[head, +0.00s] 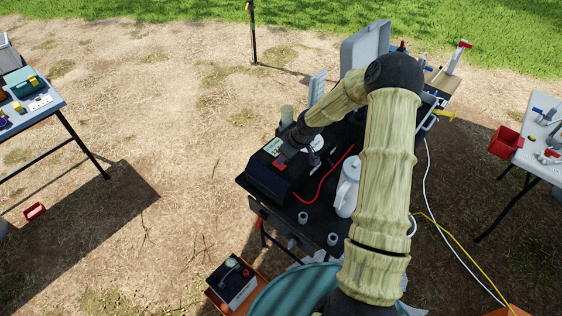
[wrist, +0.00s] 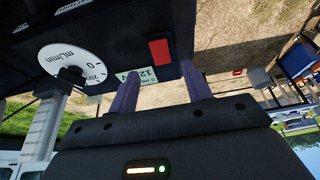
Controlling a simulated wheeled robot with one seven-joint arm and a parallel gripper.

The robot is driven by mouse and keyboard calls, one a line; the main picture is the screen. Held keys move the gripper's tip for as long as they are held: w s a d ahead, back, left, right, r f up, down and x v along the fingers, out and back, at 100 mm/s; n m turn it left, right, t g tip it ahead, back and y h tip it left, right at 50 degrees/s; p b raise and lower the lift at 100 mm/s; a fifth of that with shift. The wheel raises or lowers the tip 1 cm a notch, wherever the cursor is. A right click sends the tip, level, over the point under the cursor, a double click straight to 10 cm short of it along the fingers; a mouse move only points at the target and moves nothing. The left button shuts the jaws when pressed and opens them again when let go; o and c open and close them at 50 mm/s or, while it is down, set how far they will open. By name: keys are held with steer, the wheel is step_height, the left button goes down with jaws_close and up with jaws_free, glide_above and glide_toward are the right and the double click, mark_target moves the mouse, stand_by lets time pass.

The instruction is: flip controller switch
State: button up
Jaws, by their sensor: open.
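The black controller box (head: 268,183) stands on the dark table in the head view. Its red switch (head: 279,163) shows beside my gripper (head: 285,155). In the wrist view the controller face (wrist: 115,35) fills the top, with the red rocker switch (wrist: 160,50), a white mL/min dial (wrist: 73,64) and a pale green display (wrist: 145,76). My gripper (wrist: 160,88) is open and empty, its two fingers pointing at the face on either side of the line to the switch. One finger partly covers the display. I cannot tell whether the fingers touch the face.
A white jug (head: 347,190) and a red cable (head: 325,180) are right of the controller. A grey case (head: 365,50) stands behind. A battery (head: 232,281) sits in an orange tray below the table. Side tables stand left (head: 55,105) and right (head: 535,160).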

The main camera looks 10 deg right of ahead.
mark_target(282, 166)
steer(key=p+x, duration=0.1)
steer(key=x, duration=0.5)
steer(key=shift+f, duration=0.35)
